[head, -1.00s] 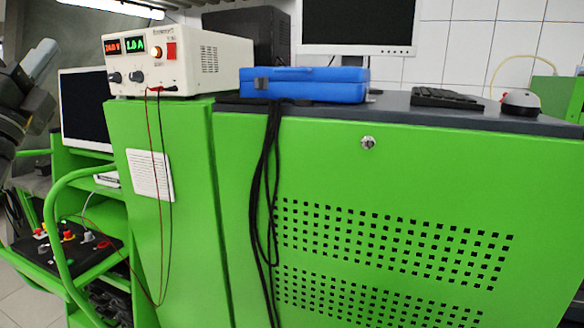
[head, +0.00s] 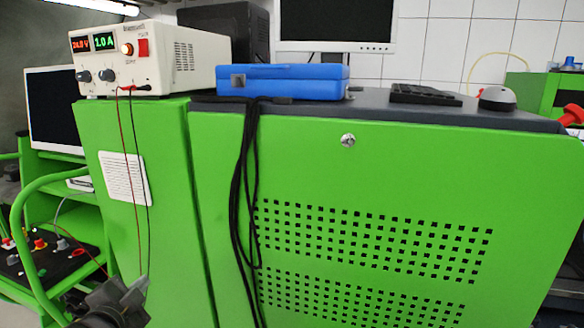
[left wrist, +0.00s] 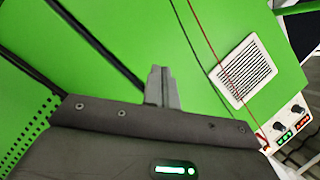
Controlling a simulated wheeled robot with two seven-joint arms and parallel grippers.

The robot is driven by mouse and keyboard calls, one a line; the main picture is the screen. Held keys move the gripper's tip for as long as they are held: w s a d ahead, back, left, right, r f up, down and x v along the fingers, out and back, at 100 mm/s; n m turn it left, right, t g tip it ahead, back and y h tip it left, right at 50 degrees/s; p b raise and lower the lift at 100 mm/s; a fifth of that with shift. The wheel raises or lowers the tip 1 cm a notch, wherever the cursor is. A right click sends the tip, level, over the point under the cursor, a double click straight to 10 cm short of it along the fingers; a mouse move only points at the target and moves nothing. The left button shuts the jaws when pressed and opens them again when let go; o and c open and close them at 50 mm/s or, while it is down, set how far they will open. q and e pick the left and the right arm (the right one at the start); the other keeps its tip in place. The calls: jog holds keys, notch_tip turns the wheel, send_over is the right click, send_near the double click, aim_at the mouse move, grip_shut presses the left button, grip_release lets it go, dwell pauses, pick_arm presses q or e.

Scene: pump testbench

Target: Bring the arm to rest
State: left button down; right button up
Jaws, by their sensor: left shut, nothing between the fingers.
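My left gripper (head: 138,290) shows at the bottom left of the head view, low in front of the green cabinet (head: 370,180). In the left wrist view its two grey fingers (left wrist: 162,85) are together, with nothing between them. Green panel, a white vent and the red and black leads lie beyond the fingers; I cannot tell how far off the panel is. My right gripper is in neither view.
A power supply (head: 150,60) reading 24.0 V and 1.0 A stands on the cabinet, its leads hanging down the front. A blue case (head: 285,82), a keyboard (head: 425,94) and a black cable (head: 245,190) are nearby. A green handrail (head: 22,215) curves at left.

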pick_arm(q)
jog(key=s+d+f+n+g, duration=0.25)
jog(key=s+f, duration=0.35)
jog(key=f, duration=0.3)
jog(key=s+d+f+n+g, duration=0.1)
jog(key=s+f+n+g, duration=0.15)
jog(key=s+f, duration=0.45)
jog(key=s+d+f+n+g+h, duration=0.1)
jog(key=s+d+f+n+g, duration=0.15)
jog(key=s+f, duration=0.5)
jog(key=s+d+f+n+g, duration=0.2)
jog(key=s+f+g, duration=0.2)
jog(key=s, duration=0.6)
notch_tip(320, 180, down, 26)
jog(key=f+g+b, duration=0.1)
jog(key=g, duration=0.1)
jog(key=s+a+f+b, duration=0.1)
jog(key=s+a+f, duration=0.1)
jog(key=s+f, duration=1.4)
jog(key=shift+s+a+f+m+g, duration=0.35)
jog(key=shift+s+m, duration=0.1)
jog(key=shift+s, duration=0.1)
